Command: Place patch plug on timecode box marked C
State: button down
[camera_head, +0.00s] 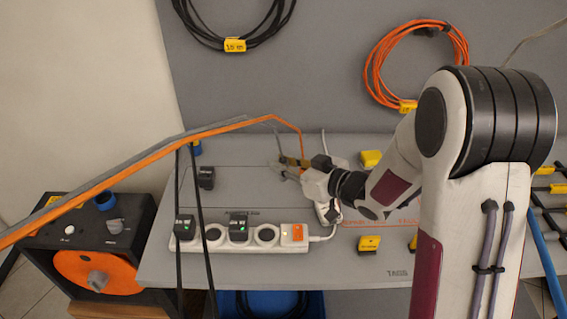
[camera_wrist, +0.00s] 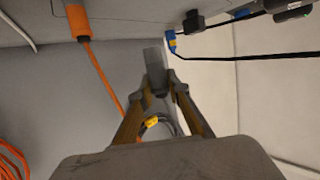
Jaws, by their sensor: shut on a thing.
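My gripper (camera_head: 288,163) is over the back middle of the grey bench. In the wrist view its fingers (camera_wrist: 160,88) are shut on a plain grey block-like piece (camera_wrist: 153,55), which looks like the patch plug. The held piece is hardly visible in the head view. Small yellow-and-black boxes lie on the bench: one (camera_head: 370,158) behind my arm, one (camera_head: 368,243) near the front, and one (camera_head: 413,242) partly hidden by my arm. Their letters are too small to read, so I cannot tell which is marked C.
A white power strip (camera_head: 215,239) with black green-lit units (camera_head: 185,226) lies at the front left. A black block (camera_head: 206,176) stands behind it. An orange cable (camera_head: 301,136) comes down near my gripper. A black-and-orange reel box (camera_head: 97,250) stands left of the bench (camera_head: 270,269).

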jog(key=w+d+r+m+t+h, duration=0.1)
jog(key=d+r+m+h, duration=0.1)
jog(key=d, duration=1.1)
jog(key=w+d+r+m+t+h, duration=0.1)
jog(key=d+m+t+h, duration=0.1)
jog(key=d, duration=1.1)
jog(key=shift+r+m+t+h, duration=0.35)
jog(key=shift+m+h, duration=0.55)
jog(key=shift+h, duration=0.2)
jog(key=shift+f, duration=2.95)
jog(key=shift+f, duration=0.1)
jog(key=shift+f, duration=1.95)
jog(key=shift+f, duration=0.15)
